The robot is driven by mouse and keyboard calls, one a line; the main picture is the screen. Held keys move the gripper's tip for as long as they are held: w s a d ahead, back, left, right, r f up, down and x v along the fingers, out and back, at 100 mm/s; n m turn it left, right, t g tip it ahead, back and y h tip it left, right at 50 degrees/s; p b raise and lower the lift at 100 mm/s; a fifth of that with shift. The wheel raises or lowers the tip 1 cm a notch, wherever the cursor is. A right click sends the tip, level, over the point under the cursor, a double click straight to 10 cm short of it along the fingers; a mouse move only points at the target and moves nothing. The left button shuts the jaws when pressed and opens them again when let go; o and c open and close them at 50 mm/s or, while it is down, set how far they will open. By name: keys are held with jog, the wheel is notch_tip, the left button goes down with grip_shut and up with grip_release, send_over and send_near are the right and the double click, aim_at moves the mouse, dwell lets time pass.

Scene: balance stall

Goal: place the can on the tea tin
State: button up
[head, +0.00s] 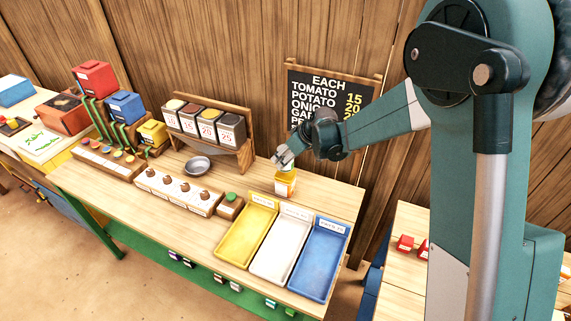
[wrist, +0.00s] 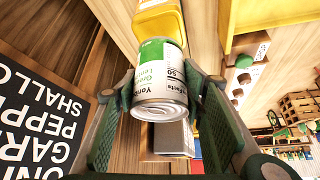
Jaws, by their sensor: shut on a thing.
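The can (wrist: 160,72), white with a green band and a pale metal end, is between the two fingers of my gripper (wrist: 163,92) in the wrist view. The gripper is shut on it. A yellow tin (wrist: 160,18), seemingly the tea tin, lies just past the can's green end. In the head view the yellow tin (head: 285,187) stands on the table right of the spice rack, with my gripper (head: 284,164) right above it. The can is mostly hidden there by the gripper. I cannot tell whether can and tin touch.
Yellow (head: 246,232), white (head: 281,246) and blue (head: 320,259) trays lie in front of the tin. A spice rack (head: 207,130) and a metal bowl (head: 198,165) stand to the left. A price board (head: 325,97) is behind. Bare table surrounds the tin.

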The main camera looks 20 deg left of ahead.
jog(key=shift+f, duration=1.75)
jog(key=shift+f, duration=0.2)
jog(key=o, duration=1)
jog(key=shift+o, duration=0.2)
jog(key=shift+r, duration=0.3)
jog(key=v, duration=1.2)
jog(key=shift+f, duration=0.1)
